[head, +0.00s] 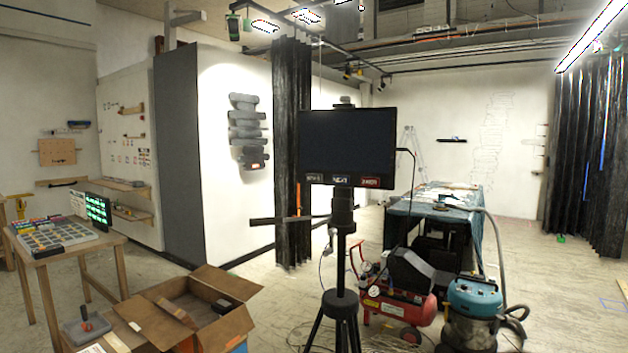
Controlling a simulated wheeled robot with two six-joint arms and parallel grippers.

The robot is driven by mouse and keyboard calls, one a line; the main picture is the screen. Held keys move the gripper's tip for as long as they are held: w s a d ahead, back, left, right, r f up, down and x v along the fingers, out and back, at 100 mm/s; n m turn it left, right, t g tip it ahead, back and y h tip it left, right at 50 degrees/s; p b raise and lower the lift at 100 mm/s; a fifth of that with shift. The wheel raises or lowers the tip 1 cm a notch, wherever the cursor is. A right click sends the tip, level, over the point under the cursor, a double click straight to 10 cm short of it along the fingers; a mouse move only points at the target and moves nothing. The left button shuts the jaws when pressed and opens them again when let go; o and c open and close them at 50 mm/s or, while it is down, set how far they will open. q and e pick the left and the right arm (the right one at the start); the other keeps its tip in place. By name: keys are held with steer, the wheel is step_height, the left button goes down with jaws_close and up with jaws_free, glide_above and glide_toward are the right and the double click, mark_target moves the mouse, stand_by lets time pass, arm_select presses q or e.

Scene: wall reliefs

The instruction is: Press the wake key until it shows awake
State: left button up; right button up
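A dark, blank monitor (347,143) stands upright on a black tripod (341,300) in the middle of the head view. Along its lower edge sit three small labelled keys: a dark left key (313,178), a pale-lettered middle key (341,180) and a red right key (370,181). The lettering is too small to read, so I cannot tell which is the wake key. Neither of my grippers is in view, and nothing touches the monitor.
A wooden table (75,246) holds a keyed console and a lit green screen (97,209). A red compressor (397,303) and a blue vacuum (473,300) crowd the tripod's right. Floor at far right is clear.

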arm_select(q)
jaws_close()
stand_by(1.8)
